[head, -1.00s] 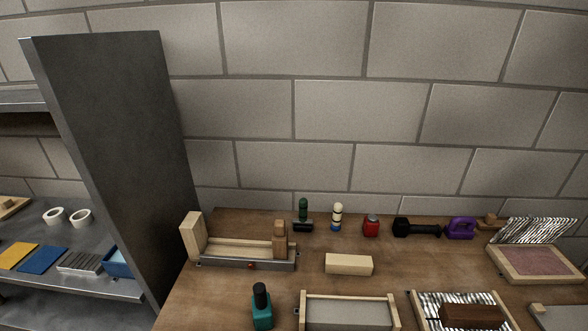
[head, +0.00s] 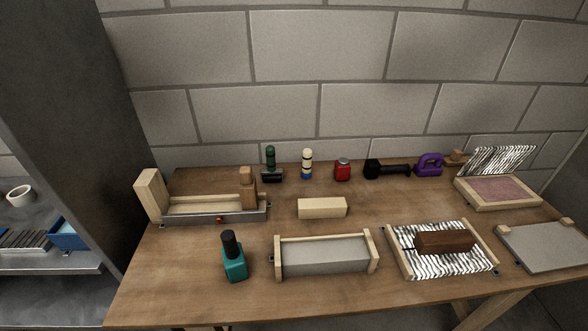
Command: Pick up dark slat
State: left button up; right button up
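A dark brown wooden slat (head: 445,242) lies on a zebra-striped tray (head: 424,266) with pale wooden side rails, at the front right of the wooden table. It is the only long dark wooden piece that I see. It lies roughly level, with its long side running left to right. Neither of my grippers shows in the head view.
A grey tray with pale rails (head: 325,257) and a teal bottle (head: 234,262) stand left of the striped tray. A pale block (head: 322,208) lies behind. A grey board (head: 545,246) is at right. Small items line the back, including a black dumbbell (head: 388,169).

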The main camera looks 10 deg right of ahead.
aim_at(450, 241)
jog(key=z, duration=1.55)
